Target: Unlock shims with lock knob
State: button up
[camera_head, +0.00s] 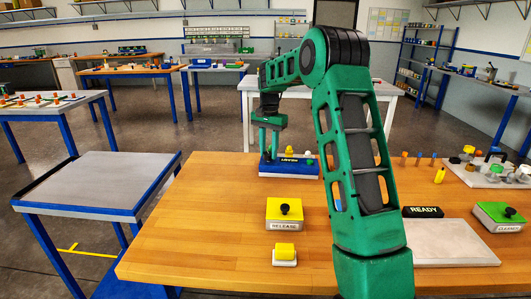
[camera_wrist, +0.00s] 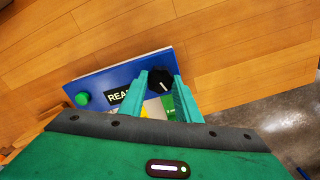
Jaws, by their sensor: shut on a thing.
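A blue fixture (camera_head: 290,171) with a dark label stands at the far edge of the wooden table in the head view. In the wrist view its blue panel (camera_wrist: 77,82) shows a black knob (camera_wrist: 158,80) with a white mark, which I take as the lock knob. My gripper (camera_head: 268,156) reaches down onto the fixture's left part. In the wrist view its teal fingers (camera_wrist: 160,82) stand on both sides of the black knob, shut on it. A green button (camera_wrist: 82,99) and a partly hidden label (camera_wrist: 117,97) lie left of the fingers. Yellow, white and green parts show between the fingers. The shims cannot be made out.
A yellow RELEASE box (camera_head: 285,218) with a black knob and a small yellow block (camera_head: 285,251) stand nearer on the table. At right are a READY sign (camera_head: 423,212), a grey plate (camera_head: 460,247) and a green box (camera_head: 500,217). A grey side table (camera_head: 98,183) stands left.

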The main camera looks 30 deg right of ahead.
aim_at(269, 153)
jog(key=n, duration=0.7)
jog(key=shift+w, duration=0.1)
jog(key=n, duration=0.3)
jog(key=shift+d+n, duration=0.1)
jog(key=shift+n, duration=1.9)
jog(key=o, duration=1.1)
jog(key=shift+c, duration=0.2)
notch_tip(269, 153, up, 11)
jog(key=shift+f, duration=0.15)
